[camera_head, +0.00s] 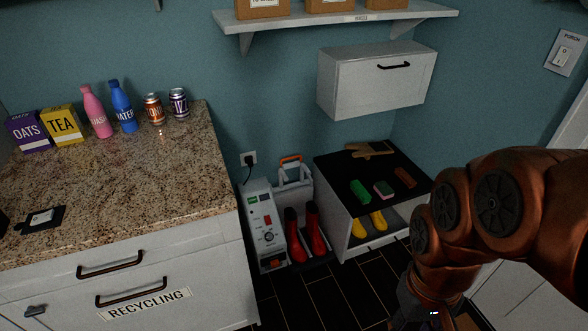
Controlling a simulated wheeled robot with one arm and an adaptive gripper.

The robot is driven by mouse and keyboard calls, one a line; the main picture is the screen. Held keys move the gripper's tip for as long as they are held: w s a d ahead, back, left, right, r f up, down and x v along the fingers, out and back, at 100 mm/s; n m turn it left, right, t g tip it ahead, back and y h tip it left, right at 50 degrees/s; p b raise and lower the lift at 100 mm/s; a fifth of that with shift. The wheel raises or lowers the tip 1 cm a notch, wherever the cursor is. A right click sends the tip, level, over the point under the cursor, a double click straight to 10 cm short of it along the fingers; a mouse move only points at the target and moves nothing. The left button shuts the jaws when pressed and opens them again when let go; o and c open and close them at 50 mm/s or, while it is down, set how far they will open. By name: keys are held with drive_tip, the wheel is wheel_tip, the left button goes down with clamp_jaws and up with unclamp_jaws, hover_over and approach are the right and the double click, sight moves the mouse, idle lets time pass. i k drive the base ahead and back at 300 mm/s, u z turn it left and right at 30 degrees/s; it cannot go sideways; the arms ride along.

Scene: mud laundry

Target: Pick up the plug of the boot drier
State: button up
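The black plug (248,159) sits in the white wall outlet just right of the counter. A dark cord runs down from it behind the boot drier (259,207). The drier is a white upright unit on the floor with a green display, a red switch and a dial. Red boots (313,232) stand beside its panel. My copper arm comes in from the right. My gripper (428,318) is at the bottom edge, dark and mostly cut off, well below and right of the plug. Its fingers cannot be made out.
A granite counter (150,190) with bottles, cans and boxes fills the left. A low bench (335,190) with brushes on top and yellow boots inside stands right of the drier. A wall cabinet (375,80) hangs above. Dark floor (300,295) lies open in front.

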sight(249, 160)
drive_tip(key=z, duration=2.9)
drive_tip(key=i, duration=0.1)
drive_tip(key=u, duration=2.6)
drive_tip(key=i, duration=1.45)
drive_tip(key=u, duration=1.65)
drive_tip(key=i, duration=0.65)
drive_tip(key=u, duration=0.6)
